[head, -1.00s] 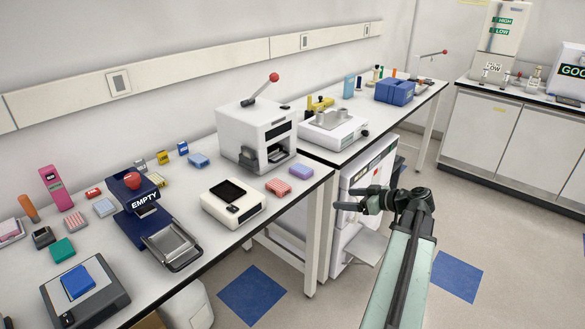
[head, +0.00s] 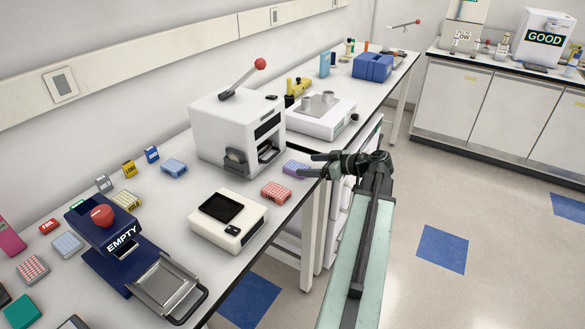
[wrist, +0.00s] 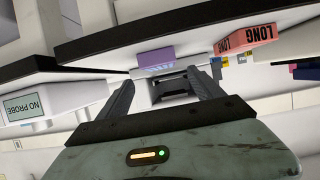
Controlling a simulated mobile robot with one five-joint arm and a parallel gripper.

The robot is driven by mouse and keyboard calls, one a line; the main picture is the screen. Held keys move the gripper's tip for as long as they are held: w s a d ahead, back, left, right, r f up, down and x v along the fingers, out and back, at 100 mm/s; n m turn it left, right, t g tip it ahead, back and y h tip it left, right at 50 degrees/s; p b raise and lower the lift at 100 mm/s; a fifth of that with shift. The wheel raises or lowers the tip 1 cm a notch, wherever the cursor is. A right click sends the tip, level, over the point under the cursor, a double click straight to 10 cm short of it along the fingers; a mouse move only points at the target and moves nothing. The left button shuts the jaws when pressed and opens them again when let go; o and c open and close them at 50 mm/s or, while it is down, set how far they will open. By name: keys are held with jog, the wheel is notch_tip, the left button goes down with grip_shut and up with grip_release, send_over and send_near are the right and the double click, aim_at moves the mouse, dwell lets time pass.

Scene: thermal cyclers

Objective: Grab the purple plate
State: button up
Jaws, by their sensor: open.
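The purple plate (head: 296,168) is a small block lying on the bench near its front edge, to the right of the white boxy machine. In the wrist view the purple plate (wrist: 156,58) shows just beyond and between my fingertips. My gripper (head: 313,165) is open and empty, with its fingers pointing left at the plate and their tips very close to it. In the wrist view my gripper (wrist: 162,84) has its two fingers spread apart, with nothing between them. I cannot tell whether a fingertip touches the plate.
A red plate (head: 276,192), labelled LONG in the wrist view (wrist: 247,38), lies beside the purple one. The white machine (head: 238,130) with a red-knobbed lever stands behind. A cream device (head: 228,222) and a navy EMPTY machine (head: 115,240) stand left. Floor is clear to the right.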

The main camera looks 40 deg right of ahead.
aim_at(292, 164)
jog(key=b+x, duration=0.2)
jog(key=x, duration=0.5)
jog(key=shift+w+a, duration=0.1)
jog(key=shift+w, duration=0.2)
jog(key=shift+r, duration=0.15)
jog(key=shift+c, duration=0.6)
jog(key=c, duration=1.3)
notch_tip(292, 164, up, 10)
jog(key=p, duration=1)
jog(key=shift+s, duration=0.1)
